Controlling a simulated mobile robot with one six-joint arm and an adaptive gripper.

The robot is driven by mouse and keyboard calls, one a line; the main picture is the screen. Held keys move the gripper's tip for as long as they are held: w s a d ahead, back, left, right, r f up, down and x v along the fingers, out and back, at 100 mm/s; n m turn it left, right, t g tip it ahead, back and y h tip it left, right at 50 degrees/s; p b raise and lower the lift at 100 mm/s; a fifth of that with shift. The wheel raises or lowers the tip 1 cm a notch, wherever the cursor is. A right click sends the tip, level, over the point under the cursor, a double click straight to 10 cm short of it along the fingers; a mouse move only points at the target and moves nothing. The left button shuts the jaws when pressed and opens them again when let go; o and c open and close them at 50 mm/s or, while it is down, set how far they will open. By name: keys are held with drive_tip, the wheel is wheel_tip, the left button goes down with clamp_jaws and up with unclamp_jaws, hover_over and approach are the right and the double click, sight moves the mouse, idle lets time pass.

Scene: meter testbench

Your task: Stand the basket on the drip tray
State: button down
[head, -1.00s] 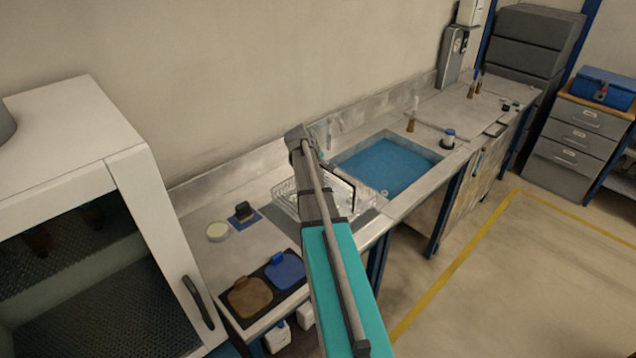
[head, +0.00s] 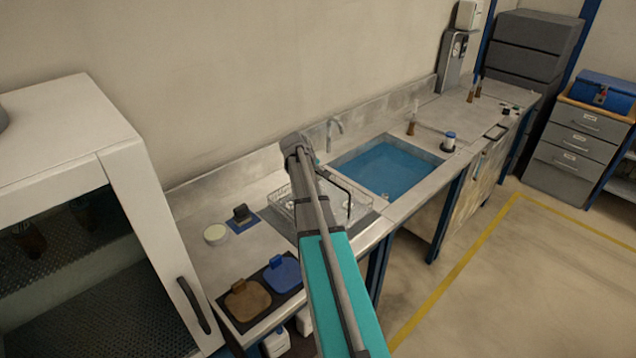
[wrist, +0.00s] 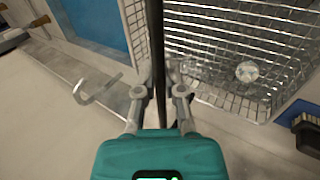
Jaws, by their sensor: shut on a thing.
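The wire basket (head: 277,203) is at the left of the sink, partly hidden behind my arm. In the wrist view its mesh (wrist: 225,55) fills the upper right, with a small round clear item inside. My gripper (wrist: 160,88) is shut on the basket's dark handle (wrist: 155,35). In the head view the handle (head: 337,182) shows right of my arm, while my fingers are hidden. The grey drip tray (head: 364,221) shows at the basket's right front. The basket appears over it; I cannot tell whether they touch.
The blue-bottomed sink (head: 385,170) is to the right, with a tap (head: 334,130) behind it. A dark brush (head: 241,213) on a blue mat and a round pale dish (head: 215,234) are left. Brown (head: 248,300) and blue (head: 283,273) pads lie in front.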

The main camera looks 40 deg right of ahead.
drive_tip(key=shift+f+b, duration=0.7)
drive_tip(key=shift+f, duration=0.25)
drive_tip(key=c, duration=0.7)
unclamp_jaws()
drive_tip(key=shift+c, duration=0.2)
drive_tip(key=shift+a+r, duration=0.1)
drive_tip(key=shift+r, duration=0.1)
drive_tip(key=p+v, duration=1)
drive_tip(key=v, duration=0.1)
drive_tip(key=shift+a+r, duration=0.15)
drive_tip(key=shift+r, duration=0.1)
